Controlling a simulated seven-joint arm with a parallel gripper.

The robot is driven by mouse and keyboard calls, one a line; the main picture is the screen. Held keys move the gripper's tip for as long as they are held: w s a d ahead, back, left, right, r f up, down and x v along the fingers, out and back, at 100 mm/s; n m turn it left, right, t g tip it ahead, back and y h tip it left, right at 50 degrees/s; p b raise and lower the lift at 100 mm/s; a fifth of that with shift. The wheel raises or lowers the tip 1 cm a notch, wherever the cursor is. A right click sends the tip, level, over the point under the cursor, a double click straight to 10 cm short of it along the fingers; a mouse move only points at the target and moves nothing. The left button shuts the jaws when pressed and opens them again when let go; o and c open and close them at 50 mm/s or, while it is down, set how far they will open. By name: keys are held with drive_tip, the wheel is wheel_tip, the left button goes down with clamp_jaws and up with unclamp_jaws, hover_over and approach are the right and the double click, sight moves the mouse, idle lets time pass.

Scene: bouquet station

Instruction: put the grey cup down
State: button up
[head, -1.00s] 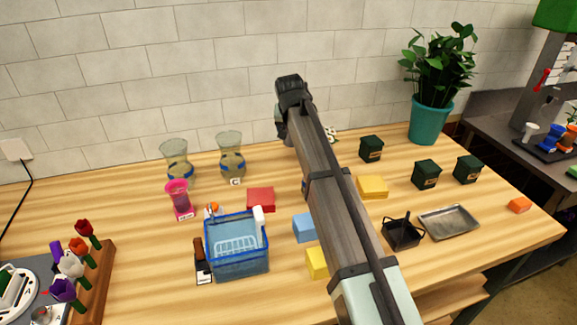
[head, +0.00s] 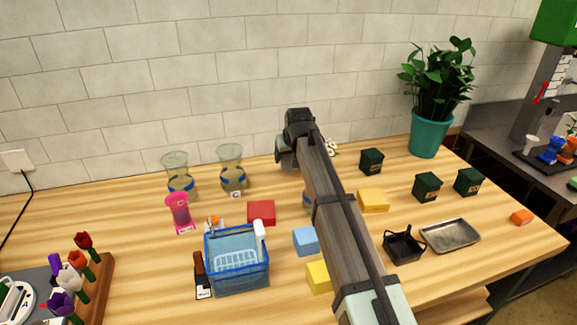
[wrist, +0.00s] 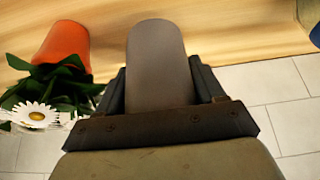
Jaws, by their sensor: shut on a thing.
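The grey cup (wrist: 156,62) is in the wrist view, between the jaws of my gripper (wrist: 158,84). The fingers close on its two sides. Its far end shows against the wooden table (wrist: 225,30); I cannot tell whether it touches the wood. In the head view, my arm covers the cup and the fingertips. The wrist end there is low near the wall, at the back of the table.
An orange pot (wrist: 62,45) with a white daisy (wrist: 36,116) stands close beside the cup. Glass vases (head: 231,170) stand left of my arm, a dark green box (head: 371,160) right. A red block (head: 261,212) and blue basket (head: 238,270) are nearer the front.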

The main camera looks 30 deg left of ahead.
sight(289, 164)
drive_tip(key=shift+f, duration=1.9)
drive_tip(key=shift+f, duration=0.1)
drive_tip(key=o, duration=1.1)
drive_tip(key=v, duration=0.3)
wheel_tip(289, 164, up, 7)
drive_tip(key=shift+r, duration=0.15)
